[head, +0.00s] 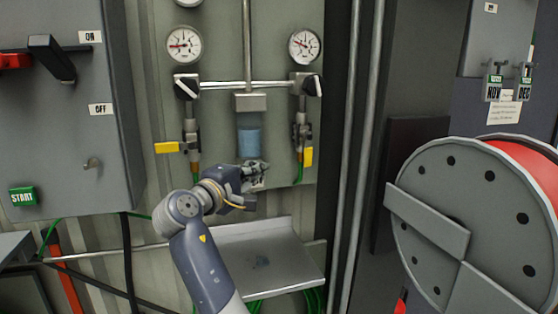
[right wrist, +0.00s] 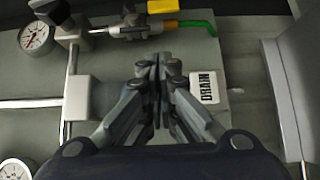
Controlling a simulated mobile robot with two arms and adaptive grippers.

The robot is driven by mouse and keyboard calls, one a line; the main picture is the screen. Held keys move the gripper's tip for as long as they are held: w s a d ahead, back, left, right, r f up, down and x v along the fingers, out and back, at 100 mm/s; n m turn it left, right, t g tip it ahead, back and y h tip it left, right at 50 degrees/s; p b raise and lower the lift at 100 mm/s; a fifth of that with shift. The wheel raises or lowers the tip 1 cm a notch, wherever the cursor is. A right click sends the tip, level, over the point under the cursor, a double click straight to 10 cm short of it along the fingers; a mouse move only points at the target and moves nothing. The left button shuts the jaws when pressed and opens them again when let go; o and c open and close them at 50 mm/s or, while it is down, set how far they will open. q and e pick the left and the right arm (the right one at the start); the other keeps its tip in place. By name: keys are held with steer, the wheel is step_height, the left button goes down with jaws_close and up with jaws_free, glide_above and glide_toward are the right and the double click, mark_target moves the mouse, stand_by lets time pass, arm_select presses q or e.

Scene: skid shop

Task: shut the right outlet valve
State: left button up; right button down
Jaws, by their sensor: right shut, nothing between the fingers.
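The right outlet valve (head: 303,140) sits on the right drop pipe under the right gauge. Its yellow handle (head: 308,157) points down, along the pipe, above a green hose. My right gripper (head: 257,172) is shut and empty, below the blue filter bowl (head: 249,138), lower than the handle and left of it. In the right wrist view the yellow handle (right wrist: 162,6) shows at the top edge, cut off by the frame. The closed fingertips (right wrist: 160,62) are apart from it. My left gripper is not in view.
The left outlet valve's yellow handle (head: 167,147) lies sideways. A DRAIN label (right wrist: 206,87) is beside the fingers. A metal shelf (head: 262,255) is below my arm. Vertical pipes (head: 366,130) and a large reel (head: 430,180) stand at the right. A switch box (head: 60,130) is at the left.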

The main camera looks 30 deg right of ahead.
mark_target(308, 149)
arm_select(q)
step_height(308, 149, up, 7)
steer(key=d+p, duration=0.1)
steer(key=p, duration=0.5)
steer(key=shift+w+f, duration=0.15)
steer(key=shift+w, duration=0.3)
arm_select(e)
steer(key=w+d, duration=0.4)
steer(key=d, duration=0.8)
steer(key=shift+d, duration=0.25)
steer(key=shift+w+f, duration=0.15)
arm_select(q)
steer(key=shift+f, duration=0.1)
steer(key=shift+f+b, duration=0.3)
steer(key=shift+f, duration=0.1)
arm_select(e)
steer(key=shift+d+f+h, duration=0.15)
steer(key=shift+h, duration=0.15)
